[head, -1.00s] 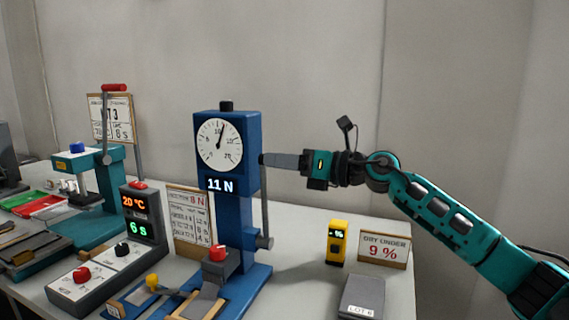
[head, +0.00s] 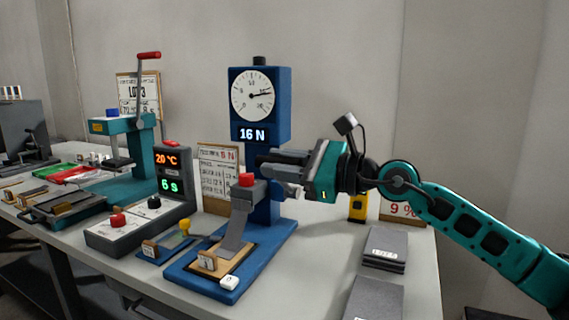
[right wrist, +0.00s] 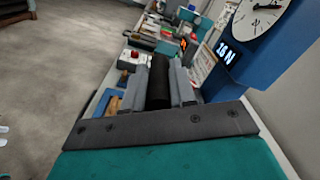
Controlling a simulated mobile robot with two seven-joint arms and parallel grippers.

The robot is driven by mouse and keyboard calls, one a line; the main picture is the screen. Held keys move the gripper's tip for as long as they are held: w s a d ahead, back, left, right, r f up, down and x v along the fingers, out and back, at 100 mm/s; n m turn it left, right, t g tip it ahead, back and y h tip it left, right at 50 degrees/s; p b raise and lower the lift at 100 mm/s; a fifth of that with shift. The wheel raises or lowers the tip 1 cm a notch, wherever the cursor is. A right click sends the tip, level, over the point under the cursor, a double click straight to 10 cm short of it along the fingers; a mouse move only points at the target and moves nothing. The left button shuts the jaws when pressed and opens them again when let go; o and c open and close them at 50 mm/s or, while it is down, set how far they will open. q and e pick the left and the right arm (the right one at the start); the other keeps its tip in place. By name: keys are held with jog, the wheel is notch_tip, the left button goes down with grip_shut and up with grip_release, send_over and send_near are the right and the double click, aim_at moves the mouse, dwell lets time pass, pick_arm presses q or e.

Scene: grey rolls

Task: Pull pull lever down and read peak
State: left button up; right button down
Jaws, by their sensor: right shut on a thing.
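A blue pull tester (head: 262,85) stands on the table with a round white dial. Its needle points right, and its display (head: 252,134) reads 16 N. My right gripper (head: 262,163) is at the right side of the tester's column, below the display. It is shut on the dark grip of the pull lever (right wrist: 160,85), which shows between the fingers in the right wrist view. The fingers hide much of the lever in the head view. A red-topped clamp (head: 246,181) holds a grey strip (head: 236,232) at the tester's base. My left gripper is not in view.
A teal press (head: 138,150) with a red-handled lever stands at the left, by a control box (head: 172,180) reading 20 °C and 6 s. A yellow meter (head: 357,208) is partly hidden behind my right gripper.

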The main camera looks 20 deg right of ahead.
pick_arm(q)
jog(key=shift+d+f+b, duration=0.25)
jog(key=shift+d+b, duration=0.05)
jog(key=shift+b, duration=0.55)
pick_arm(e)
jog(key=shift+s+a+f+n, duration=0.25)
jog(key=shift+a+f+n, duration=0.15)
jog(key=shift+f, duration=0.3)
jog(key=shift+s+a+f+n, duration=0.25)
jog(key=shift+f+n, duration=0.15)
jog(key=shift+f, duration=0.35)
jog(key=c, duration=1)
grip_release()
jog(key=shift+o, duration=0.4)
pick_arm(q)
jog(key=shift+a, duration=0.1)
pick_arm(e)
jog(key=shift+d+r, duration=0.1)
jog(key=shift+r, duration=0.1)
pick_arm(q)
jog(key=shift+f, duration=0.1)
pick_arm(e)
jog(key=shift+s+d, duration=0.1)
